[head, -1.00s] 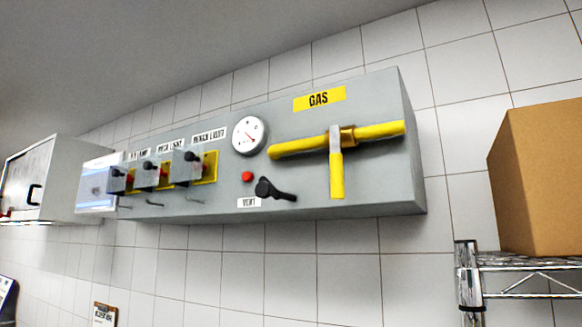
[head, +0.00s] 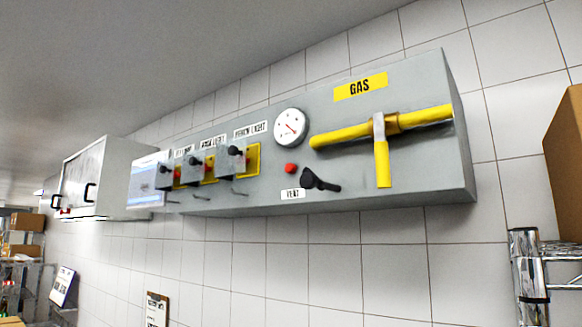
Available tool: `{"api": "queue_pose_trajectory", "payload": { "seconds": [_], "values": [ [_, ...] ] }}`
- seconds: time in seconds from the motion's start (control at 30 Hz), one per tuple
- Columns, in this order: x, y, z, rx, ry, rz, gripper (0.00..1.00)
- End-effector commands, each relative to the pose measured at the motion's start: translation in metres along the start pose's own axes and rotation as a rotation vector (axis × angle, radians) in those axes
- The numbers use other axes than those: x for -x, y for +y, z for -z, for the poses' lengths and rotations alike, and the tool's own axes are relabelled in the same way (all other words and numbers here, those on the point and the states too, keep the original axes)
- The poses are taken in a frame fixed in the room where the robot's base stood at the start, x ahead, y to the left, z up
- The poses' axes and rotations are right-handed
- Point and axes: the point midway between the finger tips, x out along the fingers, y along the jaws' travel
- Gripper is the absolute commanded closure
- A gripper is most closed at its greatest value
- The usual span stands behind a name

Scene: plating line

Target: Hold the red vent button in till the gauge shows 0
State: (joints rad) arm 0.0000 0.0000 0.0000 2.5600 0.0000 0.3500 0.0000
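The red vent button (head: 291,168) is a small round knob on the front of a grey wall panel (head: 350,95). It stands out from the panel, and nothing touches it. The white "VENT" label (head: 292,194) is below it, and a black lever (head: 319,182) is just to its lower right. The round white gauge (head: 290,127) is above the button. Its red needle slants, but the numbers are too small to read. My gripper is not in view.
A yellow gas pipe with a yellow handle (head: 382,163) pointing down is at the panel's right. Several covered switches (head: 194,168) stick out at its left. A box (head: 565,165) on a wire shelf (head: 527,265) stands at the right edge. The air before the panel looks clear.

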Motion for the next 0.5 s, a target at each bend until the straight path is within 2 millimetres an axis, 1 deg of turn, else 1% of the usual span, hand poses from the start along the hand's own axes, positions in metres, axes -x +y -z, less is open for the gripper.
{"api": "queue_pose_trajectory", "payload": {
  "seconds": [0.33,0.47,0.5],
  "values": [
    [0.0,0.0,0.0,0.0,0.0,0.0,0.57],
    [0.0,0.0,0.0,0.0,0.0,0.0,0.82],
    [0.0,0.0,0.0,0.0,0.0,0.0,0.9]
  ]
}}
